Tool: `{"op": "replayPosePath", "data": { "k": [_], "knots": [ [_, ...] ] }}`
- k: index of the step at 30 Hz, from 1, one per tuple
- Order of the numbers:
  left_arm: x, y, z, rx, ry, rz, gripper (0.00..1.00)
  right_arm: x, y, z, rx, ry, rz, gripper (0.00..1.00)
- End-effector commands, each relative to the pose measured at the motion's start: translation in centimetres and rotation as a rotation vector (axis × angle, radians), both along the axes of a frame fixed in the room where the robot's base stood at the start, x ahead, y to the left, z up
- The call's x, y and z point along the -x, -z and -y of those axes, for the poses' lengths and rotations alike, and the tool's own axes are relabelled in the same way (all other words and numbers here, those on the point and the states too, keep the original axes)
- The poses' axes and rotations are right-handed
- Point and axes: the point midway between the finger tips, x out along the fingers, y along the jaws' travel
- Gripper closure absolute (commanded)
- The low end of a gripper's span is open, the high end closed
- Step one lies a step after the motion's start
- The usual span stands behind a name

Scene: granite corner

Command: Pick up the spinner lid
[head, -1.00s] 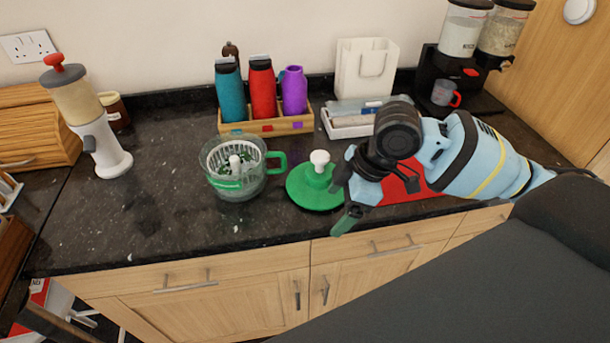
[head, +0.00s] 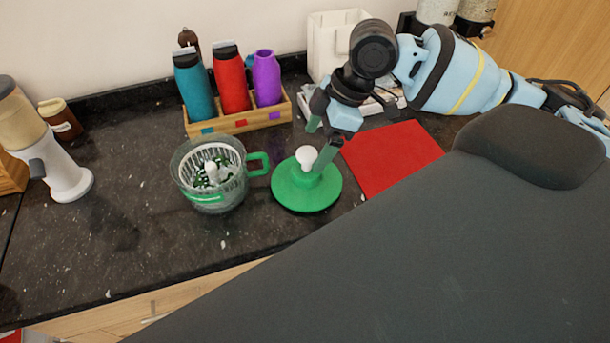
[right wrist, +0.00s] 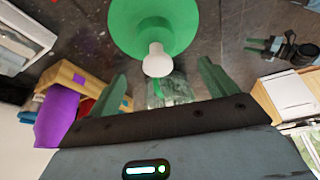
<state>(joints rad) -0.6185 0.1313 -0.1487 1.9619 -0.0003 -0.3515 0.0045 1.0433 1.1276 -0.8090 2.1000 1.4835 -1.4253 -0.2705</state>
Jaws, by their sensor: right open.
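The spinner lid (head: 306,192) is a green disc with a white knob (head: 306,156), lying on the dark counter right of the spinner bowl (head: 212,178). My right gripper (head: 320,138) is open and empty, with its fingers by the knob. In the right wrist view, the lid (right wrist: 155,22) is at the top, with its knob (right wrist: 157,60) centred just beyond the open fingers (right wrist: 162,85), not clasped. The clear bowl shows behind, between the fingers. A small dark gripper shape (right wrist: 285,47) at right looks like my left one; its opening is unclear.
A wooden rack (head: 240,118) with teal, red and purple bottles stands behind the bowl. A red mat (head: 392,160) lies right of the lid. A white grinder-like device (head: 62,172) stands at left. The counter in front of the bowl is clear.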

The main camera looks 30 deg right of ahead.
Motion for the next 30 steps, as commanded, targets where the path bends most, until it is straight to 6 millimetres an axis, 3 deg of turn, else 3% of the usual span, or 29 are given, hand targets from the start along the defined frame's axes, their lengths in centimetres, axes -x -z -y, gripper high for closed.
{"op": "replayPosePath", "data": {
  "k": [5, 11, 21, 30],
  "knots": [
    [0.4, 0.4, 0.0, -0.001, 0.000, -0.012, 0.57, -0.3, 1.8, -0.7, -0.002, -0.002, -0.003, 0.15],
    [0.2, 0.3, 0.1, 0.003, -0.003, -0.009, 0.57, -0.4, 2.3, -0.8, -0.001, 0.000, -0.002, 0.15],
    [-0.2, -0.1, 0.4, 0.011, -0.010, 0.002, 0.57, -1.2, 6.3, -1.9, -0.001, -0.001, -0.002, 0.15],
    [-0.3, -0.1, 0.4, 0.011, -0.010, 0.004, 0.57, -1.3, 6.9, -2.2, 0.000, -0.001, 0.002, 0.15]
  ]
}}
